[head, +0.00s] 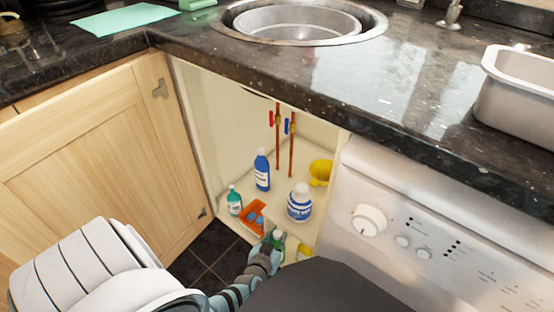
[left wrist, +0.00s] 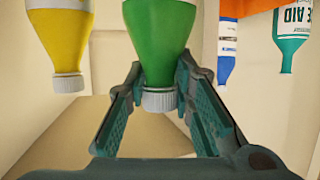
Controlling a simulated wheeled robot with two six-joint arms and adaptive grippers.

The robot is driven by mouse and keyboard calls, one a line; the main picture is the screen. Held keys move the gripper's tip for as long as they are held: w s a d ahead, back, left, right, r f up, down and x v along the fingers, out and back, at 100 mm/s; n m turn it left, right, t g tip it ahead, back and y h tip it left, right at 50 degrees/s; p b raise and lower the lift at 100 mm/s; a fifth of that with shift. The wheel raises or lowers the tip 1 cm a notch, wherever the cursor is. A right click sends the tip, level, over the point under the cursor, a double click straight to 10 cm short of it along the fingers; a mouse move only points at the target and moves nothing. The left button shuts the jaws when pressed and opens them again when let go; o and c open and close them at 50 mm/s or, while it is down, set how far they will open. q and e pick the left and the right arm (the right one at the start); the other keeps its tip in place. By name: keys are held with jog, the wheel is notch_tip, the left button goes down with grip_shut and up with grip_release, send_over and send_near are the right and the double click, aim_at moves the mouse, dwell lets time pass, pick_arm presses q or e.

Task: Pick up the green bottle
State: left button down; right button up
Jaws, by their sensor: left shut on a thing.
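The green bottle (head: 278,238) stands at the front of the open under-sink cabinet, partly hidden by my left gripper (head: 265,251). In the left wrist view, which is upside down, the green bottle (left wrist: 160,38) with its grey-white cap sits between the two fingers of my left gripper (left wrist: 163,75). The fingers are shut on it around the neck and shoulder. Its lower part runs out of that view. My right gripper does not show.
A yellow bottle (head: 304,251) stands close beside the green one. Behind are an orange container (head: 253,217), a teal bottle (head: 234,200), a blue bottle (head: 262,171) and a white-and-blue bottle (head: 300,204). The granite counter (head: 260,75) overhangs; the cabinet door (head: 95,165) is open.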

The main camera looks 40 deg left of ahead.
pick_arm(q)
jog(key=c, duration=1.3)
grip_release()
jog(key=shift+w, duration=0.1)
jog(key=v, duration=1.2)
